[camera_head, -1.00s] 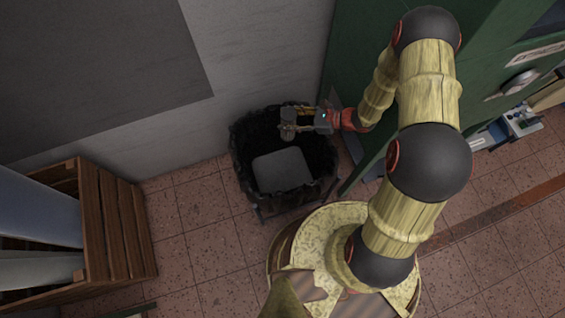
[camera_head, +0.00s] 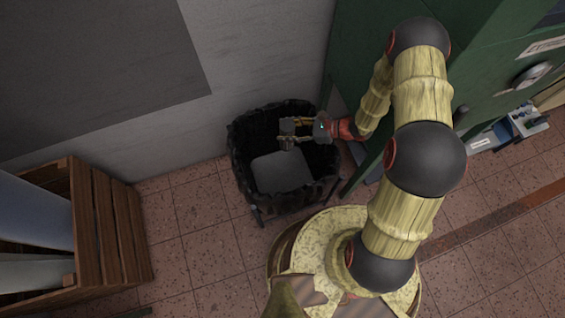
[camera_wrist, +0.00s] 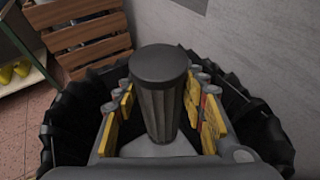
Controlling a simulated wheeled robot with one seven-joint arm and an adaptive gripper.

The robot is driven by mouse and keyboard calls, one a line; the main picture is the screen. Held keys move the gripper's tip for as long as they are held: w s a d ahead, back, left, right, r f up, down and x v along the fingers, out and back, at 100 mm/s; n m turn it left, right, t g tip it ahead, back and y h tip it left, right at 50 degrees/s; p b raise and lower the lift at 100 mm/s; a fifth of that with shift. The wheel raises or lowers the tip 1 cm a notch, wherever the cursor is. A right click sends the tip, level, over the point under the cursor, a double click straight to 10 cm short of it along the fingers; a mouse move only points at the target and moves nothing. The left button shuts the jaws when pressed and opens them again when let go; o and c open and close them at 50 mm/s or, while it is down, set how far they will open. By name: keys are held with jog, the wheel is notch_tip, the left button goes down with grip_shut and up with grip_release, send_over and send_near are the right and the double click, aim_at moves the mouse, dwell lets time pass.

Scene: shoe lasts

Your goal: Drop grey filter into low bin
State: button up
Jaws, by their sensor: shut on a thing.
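The grey filter (camera_wrist: 159,95) is a dark grey ribbed cylinder with a flat round cap. It stands out between the yellow-padded fingers of my gripper (camera_wrist: 160,112) in the wrist view. My gripper (camera_head: 288,132) is shut on it, over the back part of the low bin (camera_head: 240,168) in the head view. The bin is round and black with a ragged rim, and its dark rim also surrounds the gripper in the wrist view (camera_wrist: 75,120). A flat grey piece (camera_head: 282,172) shows inside the bin. The filter is small and hard to make out in the head view.
A wooden slatted crate (camera_head: 105,220) with pale rolls stands at the left. A green cabinet (camera_head: 370,70) rises close to the bin's right side, and a pale wall (camera_head: 260,60) stands behind it. Tiled floor (camera_head: 195,215) is clear between crate and bin.

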jog(key=shift+r, duration=0.1)
jog(key=o, duration=1.5)
jog(key=shift+c, duration=0.2)
notch_tip(320, 180, up, 10)
jog(key=shift+f, duration=0.1)
